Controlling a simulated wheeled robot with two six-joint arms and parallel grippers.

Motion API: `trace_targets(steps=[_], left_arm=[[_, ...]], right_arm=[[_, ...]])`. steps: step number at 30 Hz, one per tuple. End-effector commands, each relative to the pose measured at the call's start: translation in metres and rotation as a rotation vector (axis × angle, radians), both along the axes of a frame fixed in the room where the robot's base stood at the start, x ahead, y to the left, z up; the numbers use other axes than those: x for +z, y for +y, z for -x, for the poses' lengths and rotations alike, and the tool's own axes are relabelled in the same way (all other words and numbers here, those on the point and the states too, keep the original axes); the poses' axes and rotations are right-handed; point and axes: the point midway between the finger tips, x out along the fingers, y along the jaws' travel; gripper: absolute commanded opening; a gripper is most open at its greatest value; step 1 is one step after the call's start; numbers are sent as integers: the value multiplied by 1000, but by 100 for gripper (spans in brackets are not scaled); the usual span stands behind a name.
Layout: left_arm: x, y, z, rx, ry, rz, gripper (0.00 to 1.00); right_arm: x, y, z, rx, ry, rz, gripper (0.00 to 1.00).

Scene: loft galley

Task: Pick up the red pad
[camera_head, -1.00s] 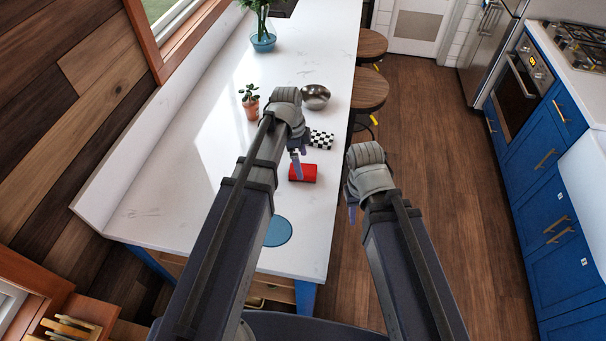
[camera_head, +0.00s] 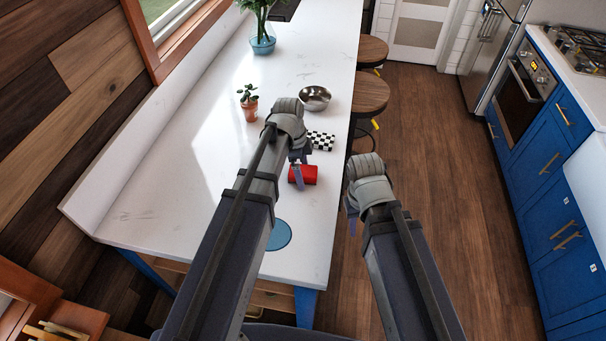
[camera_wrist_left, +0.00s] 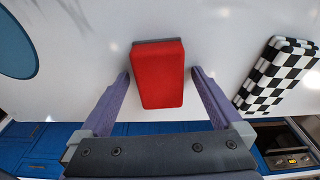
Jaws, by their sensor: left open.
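The red pad (camera_head: 308,174) is a small red block with a dark grey base, lying on the white counter near its right edge. In the left wrist view the red pad (camera_wrist_left: 158,78) sits between the two purple fingers of my open left gripper (camera_wrist_left: 160,82), with a small gap at each side. In the head view my left gripper (camera_head: 297,176) reaches the pad and covers part of its left side. My right gripper (camera_head: 353,222) hangs over the floor, right of the counter; its finger opening is not clear.
A black-and-white checkered pad (camera_head: 321,141) lies close behind the red pad. A metal bowl (camera_head: 315,98), a potted plant (camera_head: 250,108) and a blue disc (camera_head: 279,235) are on the counter (camera_head: 160,205). Stools (camera_head: 369,94) stand along its right edge.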

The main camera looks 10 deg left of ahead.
Motion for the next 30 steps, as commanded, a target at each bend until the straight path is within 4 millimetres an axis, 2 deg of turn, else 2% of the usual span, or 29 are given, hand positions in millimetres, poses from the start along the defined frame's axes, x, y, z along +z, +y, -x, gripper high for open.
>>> trace_targets(steps=[5,27,30], left_arm=[[-3,0,0,0,0,0,100],[-2,0,0,0,0,0,17],[-2,0,0,0,0,0,16]], right_arm=[[-3,0,0,0,0,0,35],[-2,0,0,0,0,0,35],[-2,0,0,0,0,0,35]])
